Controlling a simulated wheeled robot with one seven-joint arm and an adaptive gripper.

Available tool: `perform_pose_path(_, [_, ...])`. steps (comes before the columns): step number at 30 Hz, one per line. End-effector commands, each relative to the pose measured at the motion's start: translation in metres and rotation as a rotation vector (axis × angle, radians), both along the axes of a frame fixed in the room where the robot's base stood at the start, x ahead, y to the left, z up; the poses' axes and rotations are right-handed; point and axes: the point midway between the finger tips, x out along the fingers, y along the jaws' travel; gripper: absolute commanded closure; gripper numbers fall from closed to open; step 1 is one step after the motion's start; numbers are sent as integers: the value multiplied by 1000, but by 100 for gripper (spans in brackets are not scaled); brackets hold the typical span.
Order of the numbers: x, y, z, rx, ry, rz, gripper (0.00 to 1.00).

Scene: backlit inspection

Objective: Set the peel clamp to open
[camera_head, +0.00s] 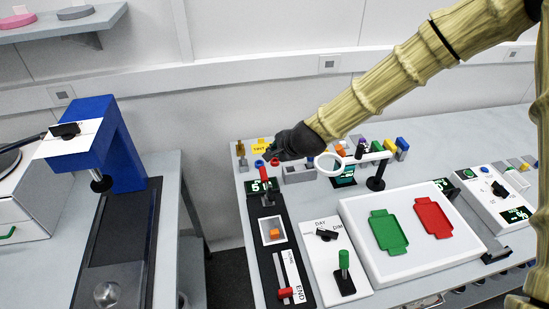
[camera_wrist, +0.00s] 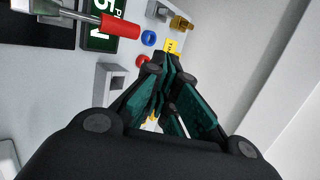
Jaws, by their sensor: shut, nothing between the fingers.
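The peel fixture is a long black base (camera_head: 262,255) on the front left of the bench. At its far end is a lever with a red handle (camera_head: 268,180), which I take to be the peel clamp. The red handle also shows at the upper left of the wrist view (camera_wrist: 121,25), beside a green display (camera_wrist: 101,38). I cannot tell its set position. My gripper (camera_head: 268,157) is shut and empty, just beyond the handle and apart from it. In the wrist view its fingertips (camera_wrist: 168,58) meet to the right of the handle.
Blue and red rings (camera_wrist: 148,38) and a yellow tag (camera_wrist: 172,46) lie near my fingertips. A ring magnifier (camera_head: 329,164) stands to the right. A blue press (camera_head: 120,150) stands left, across a gap. A white tray (camera_head: 365,253) holds green and red plates.

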Motion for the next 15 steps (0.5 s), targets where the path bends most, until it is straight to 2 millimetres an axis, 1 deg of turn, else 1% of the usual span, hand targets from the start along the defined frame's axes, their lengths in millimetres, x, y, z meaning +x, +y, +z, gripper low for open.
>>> perform_pose_path(6, [-2, -5, 22, -1, -4, 0, 100])
perform_pose_path(15, [-6, -11, 49, -1, -2, 1, 100])
